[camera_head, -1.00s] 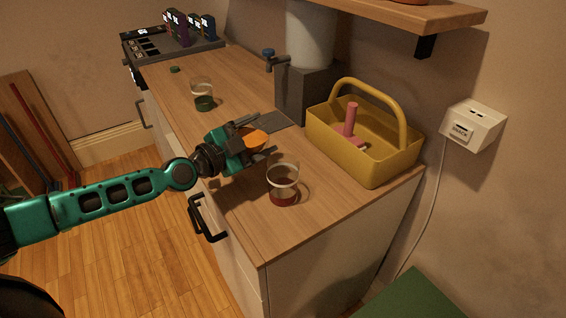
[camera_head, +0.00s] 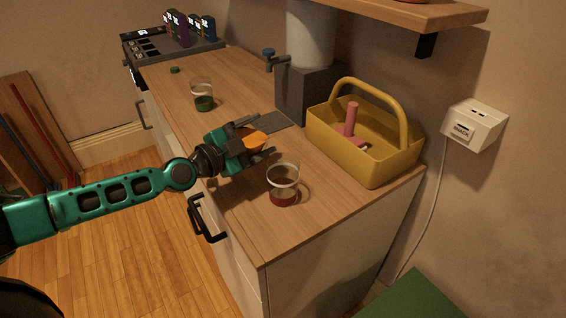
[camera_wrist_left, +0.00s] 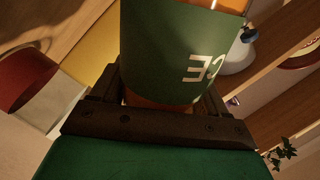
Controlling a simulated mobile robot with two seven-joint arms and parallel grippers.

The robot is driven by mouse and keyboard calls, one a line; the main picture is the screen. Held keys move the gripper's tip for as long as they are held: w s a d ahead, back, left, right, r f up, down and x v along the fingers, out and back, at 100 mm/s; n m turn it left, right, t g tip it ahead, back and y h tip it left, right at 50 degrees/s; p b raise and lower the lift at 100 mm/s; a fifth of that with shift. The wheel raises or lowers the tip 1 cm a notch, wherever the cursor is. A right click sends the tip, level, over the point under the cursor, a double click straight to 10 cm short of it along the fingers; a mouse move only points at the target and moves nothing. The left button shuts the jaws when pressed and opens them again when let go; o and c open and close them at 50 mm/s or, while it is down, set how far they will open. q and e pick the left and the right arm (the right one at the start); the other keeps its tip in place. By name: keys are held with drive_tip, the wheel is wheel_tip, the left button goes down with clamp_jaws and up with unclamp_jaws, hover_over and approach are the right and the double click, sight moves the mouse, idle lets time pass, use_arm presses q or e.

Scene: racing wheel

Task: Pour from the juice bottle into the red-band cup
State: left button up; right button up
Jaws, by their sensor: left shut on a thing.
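My left gripper (camera_head: 254,145) is shut on the juice bottle (camera_head: 252,139), whose orange part shows between the fingers in the head view. In the left wrist view the juice bottle (camera_wrist_left: 175,50) has a green label with white letters, and its lower part sits between the jaws. The bottle looks tilted; its mouth cannot be made out. The red-band cup (camera_head: 283,186) is clear with a red band at its base and stands upright on the counter, just right of and nearer than the gripper. It also shows as the red-band cup (camera_wrist_left: 28,82) at the left wrist view's left edge.
A green-band cup (camera_head: 203,97) stands farther back on the counter (camera_head: 240,215), near a small green cap (camera_head: 174,70). A yellow caddy (camera_head: 365,155) holding a pink object is at the right. A grey dispenser (camera_head: 305,90) with a tap stands behind. A shelf (camera_head: 420,12) hangs above.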

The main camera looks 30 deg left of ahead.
use_arm(q)
drive_tip(key=shift+w+a+f+m+b, duration=0.1)
drive_tip(key=shift+a+f+m+b, duration=0.2)
drive_tip(key=shift+m+b, duration=0.35)
drive_tip(key=shift+w+a+f+m+b, duration=0.15)
drive_tip(key=shift+f+m+b, duration=0.25)
drive_tip(key=shift+m+b, duration=0.25)
idle(2.5)
drive_tip(key=shift+s+r+m+p, duration=0.1)
drive_tip(key=shift+r+m+p, duration=0.4)
drive_tip(key=shift+p, duration=0.65)
drive_tip(key=shift+a+r+m+y+p, duration=0.15)
drive_tip(key=shift+r+m+y+p, duration=0.15)
drive_tip(key=shift+r+p, duration=0.35)
idle(0.7)
drive_tip(key=shift+d+r+m, duration=0.25)
drive_tip(key=shift+r+m, duration=0.15)
drive_tip(key=shift+m, duration=0.2)
idle(1.1)
